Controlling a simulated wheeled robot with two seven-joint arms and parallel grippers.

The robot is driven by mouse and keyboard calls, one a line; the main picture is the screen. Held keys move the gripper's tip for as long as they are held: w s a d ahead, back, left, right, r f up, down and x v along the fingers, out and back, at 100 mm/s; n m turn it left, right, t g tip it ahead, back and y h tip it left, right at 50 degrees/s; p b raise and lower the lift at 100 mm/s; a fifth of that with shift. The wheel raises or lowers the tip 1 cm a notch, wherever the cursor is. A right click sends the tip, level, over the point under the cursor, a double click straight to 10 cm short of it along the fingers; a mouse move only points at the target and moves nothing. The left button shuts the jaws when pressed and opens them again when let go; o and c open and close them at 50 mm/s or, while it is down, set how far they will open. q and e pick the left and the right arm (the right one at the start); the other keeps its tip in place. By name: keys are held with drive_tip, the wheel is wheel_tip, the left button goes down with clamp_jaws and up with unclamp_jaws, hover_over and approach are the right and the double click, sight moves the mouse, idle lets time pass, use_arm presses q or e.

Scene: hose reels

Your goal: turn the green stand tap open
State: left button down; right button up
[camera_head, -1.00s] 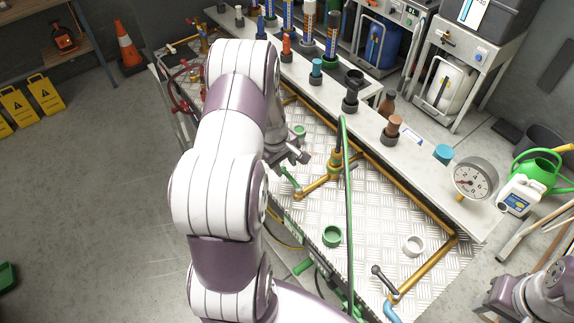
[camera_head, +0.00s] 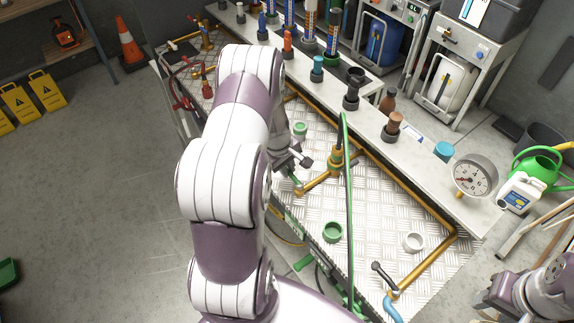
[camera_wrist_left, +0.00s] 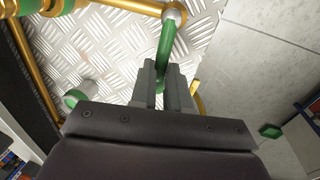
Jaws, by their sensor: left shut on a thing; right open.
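The green stand tap's lever (camera_head: 296,182) sits at the end of a short brass pipe on the chequer-plate bench. In the left wrist view the green lever (camera_wrist_left: 166,40) runs from a round metal pivot down between my fingers. My left gripper (camera_head: 303,164) is shut on this lever, and it shows in the wrist view (camera_wrist_left: 164,88) with a finger on each side. The gripper hides part of the lever in the head view. A brass post with a green collar (camera_head: 336,160) carries a green hose. My right gripper (camera_head: 494,298) is open and empty at the lower right.
A pressure gauge (camera_head: 474,178) stands at the shelf's right end. A black-handled valve (camera_head: 383,276) is near the front. Red valve wheels (camera_head: 185,95) stand at the far left. The left floor is mostly clear.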

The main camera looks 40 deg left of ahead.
use_arm(q)
drive_tip(key=shift+s+a+r+n+y+p, duration=0.15)
drive_tip(key=shift+s+n+p, duration=0.15)
drive_tip(key=shift+n, duration=0.3)
drive_tip(key=shift+s+a+r+n+y+p, duration=0.1)
drive_tip(key=shift+s+r+n+y+p, duration=0.1)
drive_tip(key=shift+n+p, duration=0.3)
drive_tip(key=shift+s+d+f+n+p, duration=0.15)
drive_tip(key=shift+s+n+p, duration=0.2)
drive_tip(key=shift+n, duration=0.75)
drive_tip(key=s+n, duration=0.1)
drive_tip(key=n, duration=0.1)
drive_tip(key=s+n+y+p, duration=0.1)
drive_tip(key=n, duration=0.1)
drive_tip(key=shift+d, duration=0.4)
drive_tip(key=n, duration=0.1)
drive_tip(key=s+d+n+p, duration=0.1)
drive_tip(key=n, duration=0.1)
drive_tip(key=n+y, duration=0.1)
drive_tip(key=n, duration=0.1)
drive_tip(key=shift+s+d+g, duration=0.3)
drive_tip(key=shift+g, duration=0.1)
drive_tip(key=d+n, duration=0.1)
drive_tip(key=n, duration=0.1)
drive_tip(key=s+d+n+p, duration=0.1)
drive_tip(key=n, duration=0.1)
drive_tip(key=shift+f+g, duration=0.15)
drive_tip(key=shift+g, duration=0.25)
drive_tip(key=shift+s+f+p, duration=0.1)
drive_tip(key=shift+p, duration=0.2)
